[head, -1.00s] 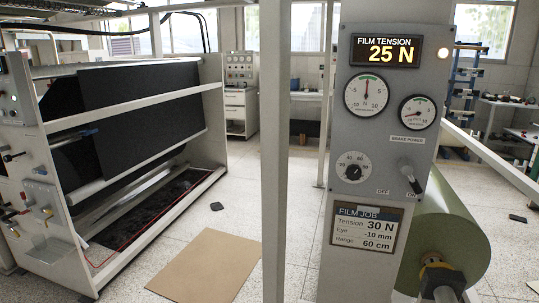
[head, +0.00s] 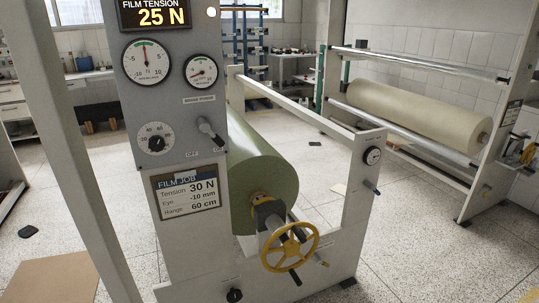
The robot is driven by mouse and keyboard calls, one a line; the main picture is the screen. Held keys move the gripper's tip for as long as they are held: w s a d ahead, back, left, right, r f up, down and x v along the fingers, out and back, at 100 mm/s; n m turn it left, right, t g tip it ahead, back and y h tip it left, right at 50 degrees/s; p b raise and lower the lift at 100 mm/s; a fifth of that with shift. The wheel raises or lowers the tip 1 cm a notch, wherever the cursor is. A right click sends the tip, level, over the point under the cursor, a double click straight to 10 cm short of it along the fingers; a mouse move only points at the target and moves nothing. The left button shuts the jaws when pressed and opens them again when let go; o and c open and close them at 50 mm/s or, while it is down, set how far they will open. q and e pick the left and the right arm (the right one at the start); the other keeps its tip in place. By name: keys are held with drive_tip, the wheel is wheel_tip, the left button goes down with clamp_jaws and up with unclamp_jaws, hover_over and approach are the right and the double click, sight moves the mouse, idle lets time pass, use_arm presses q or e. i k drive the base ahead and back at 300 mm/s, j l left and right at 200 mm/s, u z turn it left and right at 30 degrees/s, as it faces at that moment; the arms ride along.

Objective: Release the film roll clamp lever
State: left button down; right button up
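The green film roll (head: 265,172) lies on its shaft in a white frame at the centre of the head view. At its near end are a brass-coloured chuck (head: 260,197) and a dark clamp block (head: 266,213). A yellow handwheel (head: 291,247) stands in front of the shaft end and partly hides what is behind it. A small dark handle (head: 295,277) shows at the wheel's lower rim. I cannot tell for sure which part is the clamp lever. Neither of my grippers is in view.
A grey panel (head: 173,100) beside the roll carries gauges, a brake power switch (head: 210,133) and a 25 N display (head: 154,14). A beige roll (head: 415,112) sits in a frame at the right. A brown mat (head: 50,280) lies lower left. Speckled floor right of the handwheel is clear.

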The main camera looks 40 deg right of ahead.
sight(316, 257)
drive_tip(key=z, duration=1.75)
